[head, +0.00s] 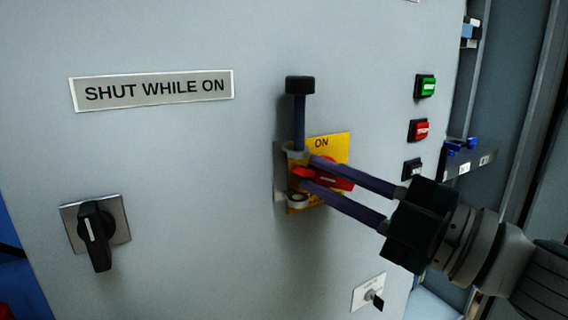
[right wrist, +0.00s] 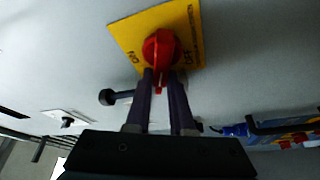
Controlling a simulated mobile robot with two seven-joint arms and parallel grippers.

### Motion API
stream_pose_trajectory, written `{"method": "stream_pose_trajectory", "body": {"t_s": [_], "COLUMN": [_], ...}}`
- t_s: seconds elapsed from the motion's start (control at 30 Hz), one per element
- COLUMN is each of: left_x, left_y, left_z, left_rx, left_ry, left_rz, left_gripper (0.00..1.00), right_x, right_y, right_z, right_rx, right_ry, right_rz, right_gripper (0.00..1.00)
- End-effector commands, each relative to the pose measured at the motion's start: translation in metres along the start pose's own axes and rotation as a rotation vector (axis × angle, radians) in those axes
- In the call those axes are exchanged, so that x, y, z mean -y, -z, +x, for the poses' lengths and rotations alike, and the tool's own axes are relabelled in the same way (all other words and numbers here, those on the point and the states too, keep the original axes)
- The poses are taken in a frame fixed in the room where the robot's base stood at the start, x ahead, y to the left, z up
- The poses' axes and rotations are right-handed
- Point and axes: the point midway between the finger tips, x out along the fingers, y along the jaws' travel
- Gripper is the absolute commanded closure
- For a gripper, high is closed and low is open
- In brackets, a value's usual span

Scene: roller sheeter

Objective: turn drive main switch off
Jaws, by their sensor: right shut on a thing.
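The drive main switch is a red rotary knob (head: 335,181) on a yellow plate (head: 338,148) marked ON at the top in the head view. In the right wrist view the red knob (right wrist: 160,48) sits between the words ON and OFF on the yellow plate (right wrist: 126,30). Its red handle lies across the plate, pointing to neither word. My right gripper (head: 308,171) comes in from the right, its two fingers shut on the handle, one on each side. The fingers hide part of the knob. My left gripper is not in view.
An upright dark lever (head: 299,118) with a black end stands close above my fingers. A black rotary switch (head: 93,232) is at lower left, a key switch (head: 371,294) below right. Green (head: 425,87) and red (head: 419,130) buttons are at the right. A sign (head: 152,91) reads SHUT WHILE ON.

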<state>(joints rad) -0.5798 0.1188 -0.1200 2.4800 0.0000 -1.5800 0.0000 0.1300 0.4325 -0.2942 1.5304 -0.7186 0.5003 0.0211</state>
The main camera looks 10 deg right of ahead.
Motion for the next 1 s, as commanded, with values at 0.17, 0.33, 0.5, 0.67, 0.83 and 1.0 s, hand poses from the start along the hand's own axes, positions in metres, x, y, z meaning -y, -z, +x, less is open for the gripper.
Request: {"method": "stream_pose_trajectory", "body": {"t_s": [0.17, 0.33, 0.5, 0.67, 0.83, 1.0], "left_x": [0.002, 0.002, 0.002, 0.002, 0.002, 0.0], "left_y": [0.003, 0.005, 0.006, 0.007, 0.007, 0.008], "left_z": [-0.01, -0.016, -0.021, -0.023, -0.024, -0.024], "left_rx": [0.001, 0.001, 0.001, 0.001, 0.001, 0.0], "left_ry": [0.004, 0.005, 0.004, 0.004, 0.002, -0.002], "left_rz": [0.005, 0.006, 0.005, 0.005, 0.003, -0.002], "left_gripper": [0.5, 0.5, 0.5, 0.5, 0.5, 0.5], "right_x": [0.003, 0.005, 0.007, 0.009, 0.009, 0.01], "right_y": [-0.004, -0.004, -0.005, -0.006, -0.006, -0.006], "right_z": [-0.002, -0.002, -0.002, -0.002, -0.003, -0.003], "right_rx": [0.013, 0.013, 0.013, 0.014, 0.014, 0.013], "right_ry": [0.067, 0.113, 0.145, 0.165, 0.174, 0.176], "right_rz": [-0.14, -0.252, -0.331, -0.379, -0.401, -0.407], "right_gripper": [1.0, 1.0, 1.0, 1.0, 1.0, 1.0]}}
